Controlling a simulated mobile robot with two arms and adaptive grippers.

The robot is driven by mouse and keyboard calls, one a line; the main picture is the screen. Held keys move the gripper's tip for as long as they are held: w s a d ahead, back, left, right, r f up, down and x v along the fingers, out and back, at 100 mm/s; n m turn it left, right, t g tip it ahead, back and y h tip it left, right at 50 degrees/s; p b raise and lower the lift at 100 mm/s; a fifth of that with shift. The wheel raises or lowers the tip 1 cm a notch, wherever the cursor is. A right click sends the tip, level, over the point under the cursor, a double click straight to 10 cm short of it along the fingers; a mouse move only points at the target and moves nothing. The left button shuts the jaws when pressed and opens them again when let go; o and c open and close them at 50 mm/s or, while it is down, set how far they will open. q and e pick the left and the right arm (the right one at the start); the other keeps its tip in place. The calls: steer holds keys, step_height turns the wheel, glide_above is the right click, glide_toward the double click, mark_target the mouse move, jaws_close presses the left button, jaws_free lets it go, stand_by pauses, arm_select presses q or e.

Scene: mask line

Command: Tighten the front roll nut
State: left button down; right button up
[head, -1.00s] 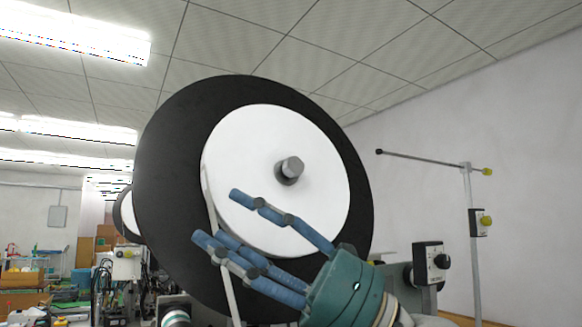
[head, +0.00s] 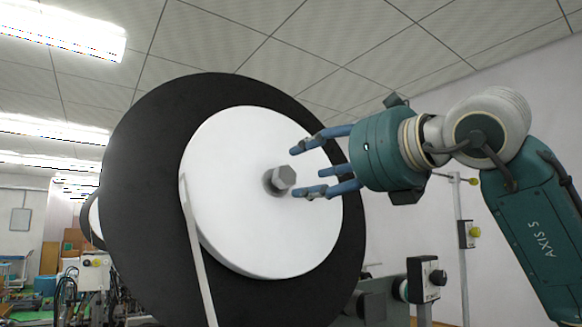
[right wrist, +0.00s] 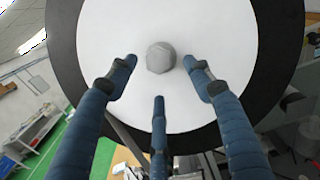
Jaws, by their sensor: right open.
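The front roll nut (head: 280,180) is a grey hex nut at the centre of a white roll (head: 235,225) backed by a large black disc (head: 140,200). My right gripper (head: 298,170) has blue fingers spread open just right of the nut in the head view. In the right wrist view the nut (right wrist: 160,57) lies ahead between the fingertips (right wrist: 160,75), with visible gaps to the fingers. The fingers are not closed on it. Whether any tip touches the roll face is unclear. My left gripper is not in view.
A white strip (head: 200,260) runs down from the roll's left side. Another roll (head: 92,218) and machinery stand behind at left.

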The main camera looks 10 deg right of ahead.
mark_target(288, 177)
steer(key=p+x, duration=0.2)
steer(key=x, duration=0.2)
steer(key=shift+w+a+r, duration=0.15)
steer(key=shift+w+a, duration=0.05)
steer(key=shift+w, duration=0.15)
steer(key=shift+w+a, duration=0.25)
steer(key=shift+w, duration=0.35)
